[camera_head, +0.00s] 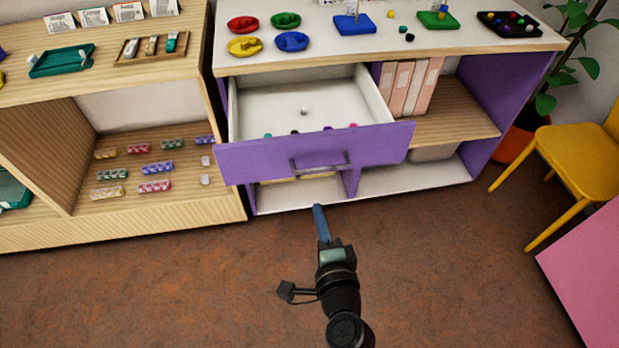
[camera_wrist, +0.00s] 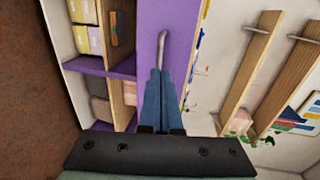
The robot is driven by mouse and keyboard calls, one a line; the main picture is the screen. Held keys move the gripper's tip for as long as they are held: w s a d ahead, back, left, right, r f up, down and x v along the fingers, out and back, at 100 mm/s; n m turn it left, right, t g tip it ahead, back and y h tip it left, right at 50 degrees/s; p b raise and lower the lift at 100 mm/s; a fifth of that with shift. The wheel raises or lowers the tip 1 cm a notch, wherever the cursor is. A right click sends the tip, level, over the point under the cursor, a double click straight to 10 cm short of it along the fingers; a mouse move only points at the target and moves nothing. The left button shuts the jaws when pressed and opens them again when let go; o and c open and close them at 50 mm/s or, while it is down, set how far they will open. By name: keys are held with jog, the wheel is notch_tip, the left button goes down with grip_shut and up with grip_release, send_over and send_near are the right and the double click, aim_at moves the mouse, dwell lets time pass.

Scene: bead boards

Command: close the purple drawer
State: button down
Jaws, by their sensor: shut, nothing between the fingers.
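The purple drawer (camera_head: 245,163) is pulled well out of the white and purple shelf unit. Its white inside holds a small pale ball (camera_head: 304,111) and several coloured beads along the front. Its bar handle (camera_head: 320,162) is on the middle of the front. My gripper (camera_head: 319,208) has blue fingers, shut and empty, just in front of and below the drawer front in the head view. In the wrist view the fingers (camera_wrist: 161,73) point at the purple front (camera_wrist: 151,18), close to the handle (camera_wrist: 162,45). I cannot tell whether they touch it.
Coloured bowls (camera_head: 292,41) and bead boards stand on the unit's top. A wooden shelf (camera_head: 100,235) stands left; a yellow chair (camera_head: 578,160) and pink table (camera_head: 590,270) stand right. The brown floor in front is clear.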

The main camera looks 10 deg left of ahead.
jog(key=b+x, duration=0.1)
jog(key=x, duration=0.9)
jog(key=shift+w+a, duration=0.15)
jog(key=shift+w, duration=0.05)
